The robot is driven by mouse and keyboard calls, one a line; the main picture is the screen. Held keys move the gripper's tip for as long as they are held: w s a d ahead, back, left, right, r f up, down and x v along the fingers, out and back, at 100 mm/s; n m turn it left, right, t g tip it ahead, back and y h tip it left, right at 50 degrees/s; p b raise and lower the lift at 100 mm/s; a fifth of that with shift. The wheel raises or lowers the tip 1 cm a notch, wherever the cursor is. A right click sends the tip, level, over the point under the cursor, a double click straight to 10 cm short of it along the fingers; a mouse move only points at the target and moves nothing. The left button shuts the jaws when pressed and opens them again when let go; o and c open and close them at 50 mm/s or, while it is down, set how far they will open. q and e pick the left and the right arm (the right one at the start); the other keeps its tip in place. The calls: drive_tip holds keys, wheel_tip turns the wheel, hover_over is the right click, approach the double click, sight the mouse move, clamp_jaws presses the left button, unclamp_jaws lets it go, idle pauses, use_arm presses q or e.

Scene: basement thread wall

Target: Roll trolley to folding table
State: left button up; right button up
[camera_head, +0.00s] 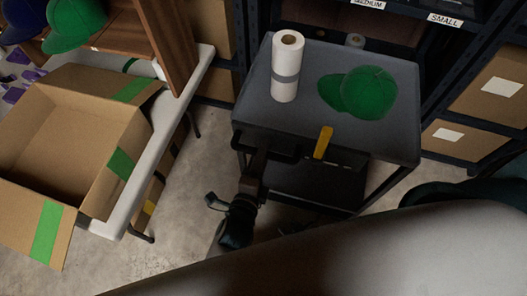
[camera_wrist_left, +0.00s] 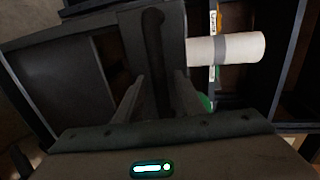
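The trolley (camera_head: 300,118) has a dark grey top and open lower framing, and stands to the right of the white folding table (camera_head: 196,82). A dark push handle (camera_head: 272,147) runs along the left part of its near edge. My left gripper (camera_head: 260,160) is at this handle. In the left wrist view, the handle bar (camera_wrist_left: 154,60) lies between the two fingers of my left gripper (camera_wrist_left: 158,95), with gaps visible beside it. The fingers look apart, not closed on it. My right gripper is not in view.
A white roll (camera_head: 285,75) and a green cap (camera_head: 368,92) are on the trolley top. A yellow tag (camera_head: 323,142) hangs at its near edge. An open cardboard box (camera_head: 75,140) sits on the folding table. Shelving with boxes (camera_head: 490,95) stands behind and right. Bare floor (camera_head: 205,150) separates table and trolley.

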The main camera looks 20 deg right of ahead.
use_arm(q)
drive_tip(key=shift+w+d, duration=0.15)
drive_tip(key=shift+w, duration=0.1)
drive_tip(key=shift+c, duration=0.4)
clamp_jaws()
use_arm(e)
drive_tip(key=shift+r, duration=0.15)
